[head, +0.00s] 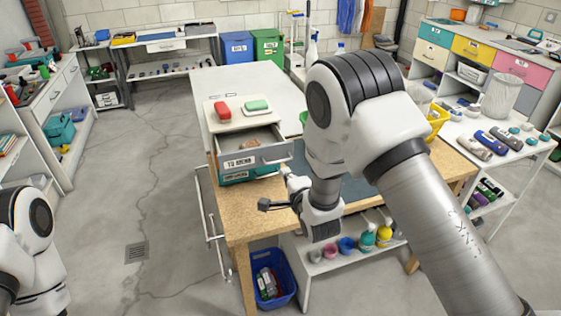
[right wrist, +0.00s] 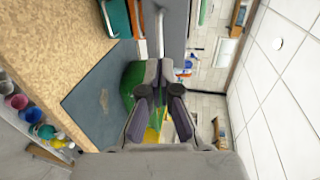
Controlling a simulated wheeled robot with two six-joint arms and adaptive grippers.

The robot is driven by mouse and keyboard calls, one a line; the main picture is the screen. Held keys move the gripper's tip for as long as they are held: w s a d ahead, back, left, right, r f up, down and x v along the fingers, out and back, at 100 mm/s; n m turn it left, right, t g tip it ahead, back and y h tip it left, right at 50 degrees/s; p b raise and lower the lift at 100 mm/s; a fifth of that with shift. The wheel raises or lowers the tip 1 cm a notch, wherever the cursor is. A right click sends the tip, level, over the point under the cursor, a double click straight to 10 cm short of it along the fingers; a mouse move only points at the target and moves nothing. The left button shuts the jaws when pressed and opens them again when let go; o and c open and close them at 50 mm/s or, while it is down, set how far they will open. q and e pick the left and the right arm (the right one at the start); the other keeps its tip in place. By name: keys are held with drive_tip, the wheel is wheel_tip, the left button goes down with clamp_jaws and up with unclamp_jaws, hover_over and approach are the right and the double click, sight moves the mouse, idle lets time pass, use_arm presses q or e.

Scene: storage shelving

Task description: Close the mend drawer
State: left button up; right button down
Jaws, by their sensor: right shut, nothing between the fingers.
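The mend drawer (head: 252,159) is a grey drawer labelled "TO MEND" in a small cabinet on the workbench. It is pulled out toward me, and its open top shows a few small brownish items inside. A teal drawer (head: 248,176) with its own label sits below it and looks closed. My right gripper (head: 268,205) is shut and empty, in front of the cabinet's front and a little to the right, above the bench. It also shows in the right wrist view (right wrist: 160,92). I cannot see it touching the drawer. My left gripper is out of view.
A dark mat (head: 352,197) lies on the bench to the right, partly hidden by my right arm. A blue bin (head: 275,287) stands below. The floor at left is open.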

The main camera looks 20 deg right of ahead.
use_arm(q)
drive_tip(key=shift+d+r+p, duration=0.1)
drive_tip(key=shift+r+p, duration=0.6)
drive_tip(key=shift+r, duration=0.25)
use_arm(e)
drive_tip(key=x, duration=0.5)
drive_tip(key=shift+w+d+f, duration=0.1)
drive_tip(key=shift+w, duration=0.15)
